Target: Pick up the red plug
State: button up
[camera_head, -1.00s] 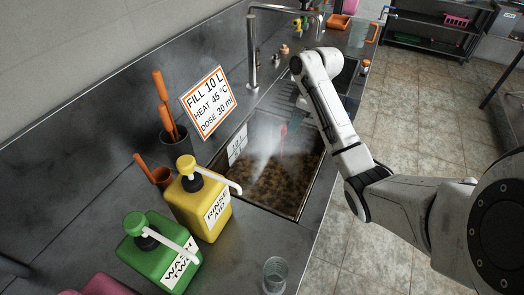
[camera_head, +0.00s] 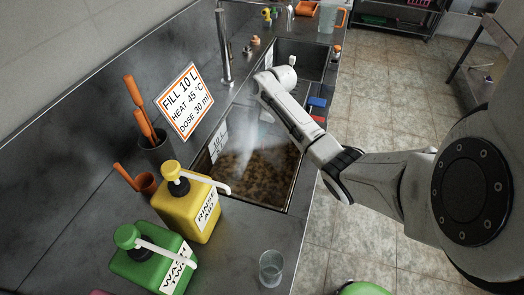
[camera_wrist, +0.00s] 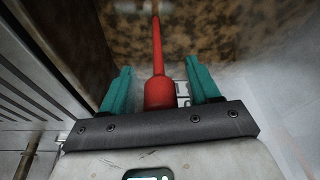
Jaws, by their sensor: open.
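In the wrist view, the red plug (camera_wrist: 158,90) shows as a thick red body tapering to a long thin stem that points up the picture, toward murky brown water. My gripper (camera_wrist: 158,72) is open, with one teal finger on each side of the red body. Small gaps show between the fingers and the plug. In the head view, the arm and pale steam hide most of the gripper, and I cannot make out the plug clearly there.
The tank (camera_head: 262,203) holds brown, mottled water under steam. Yellow (camera_head: 188,208) and green (camera_head: 155,258) pump bottles stand at its near left. A glass (camera_head: 271,268) is on the front counter. A tap (camera_head: 224,50) and a sign (camera_head: 184,101) are behind. Blue and red items (camera_head: 317,102) lie right of the arm.

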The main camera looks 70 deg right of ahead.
jog(key=shift+w+f, duration=0.15)
jog(key=shift+f, duration=0.35)
grip_shut()
